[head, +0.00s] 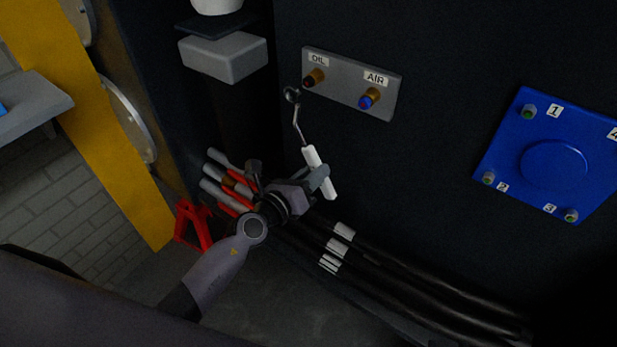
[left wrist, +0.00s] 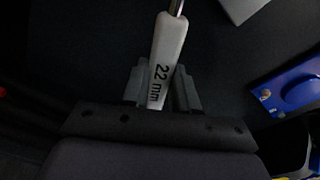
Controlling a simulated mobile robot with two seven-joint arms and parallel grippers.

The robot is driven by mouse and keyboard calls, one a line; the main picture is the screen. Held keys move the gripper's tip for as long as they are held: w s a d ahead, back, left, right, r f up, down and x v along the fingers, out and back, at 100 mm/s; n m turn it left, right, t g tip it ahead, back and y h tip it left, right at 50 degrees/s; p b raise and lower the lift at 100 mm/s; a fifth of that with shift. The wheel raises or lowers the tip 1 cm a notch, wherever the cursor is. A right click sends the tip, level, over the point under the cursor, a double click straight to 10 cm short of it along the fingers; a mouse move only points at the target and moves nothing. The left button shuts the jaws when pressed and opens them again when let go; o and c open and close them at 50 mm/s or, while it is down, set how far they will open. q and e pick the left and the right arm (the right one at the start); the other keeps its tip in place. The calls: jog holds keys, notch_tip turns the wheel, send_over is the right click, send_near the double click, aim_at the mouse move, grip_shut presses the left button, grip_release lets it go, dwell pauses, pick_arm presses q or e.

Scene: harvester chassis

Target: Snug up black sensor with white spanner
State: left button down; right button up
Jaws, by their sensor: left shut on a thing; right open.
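The white spanner (head: 314,160) has a white handle and a thin metal shaft with a ring head. My left gripper (head: 318,178) is shut on its handle, with the ring pointing up in the head view. In the left wrist view, the handle (left wrist: 167,50) stands between the fingers and reads "22 mm"; its ring is out of that view. The black sensor (head: 311,79) sits in a brass fitting under the "OIL" label. The ring is just left of and below this sensor, not around it. My right gripper is not in view.
The grey sensor plate (head: 345,84) also bears a blue sensor (head: 369,97) under "AIR". A blue plate (head: 550,160) with numbered bolts is at right. Red and grey tools (head: 230,185) are close beside my left gripper. Black hoses (head: 400,270) run below. A grey block (head: 222,57) juts out at upper left.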

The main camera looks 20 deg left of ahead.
pick_arm(q)
jog(key=x, duration=0.3)
jog(key=shift+r, duration=0.25)
dwell(0.6)
jog(key=shift+w, duration=0.25)
dwell(0.4)
jog(key=shift+b+x, duration=0.3)
jog(key=shift+x, duration=0.6)
jog(key=shift+w, duration=0.1)
